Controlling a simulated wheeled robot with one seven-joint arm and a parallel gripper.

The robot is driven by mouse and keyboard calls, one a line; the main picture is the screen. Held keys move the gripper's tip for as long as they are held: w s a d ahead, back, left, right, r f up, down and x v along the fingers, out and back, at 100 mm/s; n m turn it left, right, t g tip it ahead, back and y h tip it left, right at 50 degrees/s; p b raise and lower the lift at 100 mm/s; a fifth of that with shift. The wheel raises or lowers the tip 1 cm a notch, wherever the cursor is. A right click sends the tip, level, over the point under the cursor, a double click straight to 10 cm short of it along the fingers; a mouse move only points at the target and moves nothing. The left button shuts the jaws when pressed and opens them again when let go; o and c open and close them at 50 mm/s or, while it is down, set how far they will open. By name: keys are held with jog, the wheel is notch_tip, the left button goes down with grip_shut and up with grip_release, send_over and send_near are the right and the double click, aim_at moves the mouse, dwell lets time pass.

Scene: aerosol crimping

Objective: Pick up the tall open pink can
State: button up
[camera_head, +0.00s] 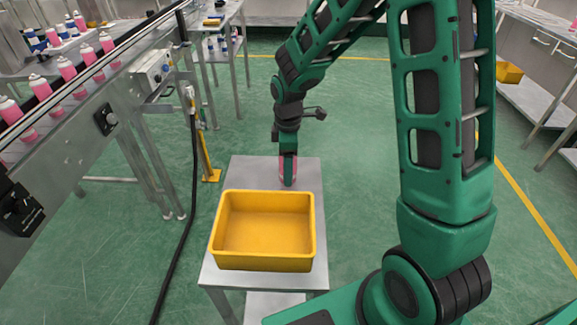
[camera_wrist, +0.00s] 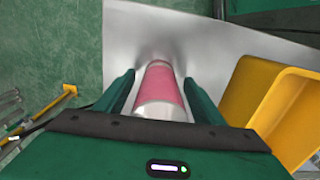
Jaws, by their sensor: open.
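The pink can (camera_wrist: 160,88) stands on the grey metal table (camera_head: 237,172), behind the yellow bin. In the head view only a little of the pink can (camera_head: 282,172) shows beside my gripper (camera_head: 288,170), which hides most of it. In the wrist view my gripper (camera_wrist: 162,92) is open, with one green finger on each side of the can. The can lies between the fingers, with a gap visible at least on the left. Its top end is partly hidden by the gripper body, so I cannot tell whether it is open.
A yellow bin (camera_head: 264,258) sits empty at the front of the table; it also shows in the wrist view (camera_wrist: 262,88) right of the gripper. A conveyor (camera_head: 85,105) with several pink cans runs along the left. A black cable (camera_head: 194,150) hangs left of the table.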

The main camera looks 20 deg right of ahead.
jog(key=c, duration=1.1)
jog(key=shift+r, duration=0.15)
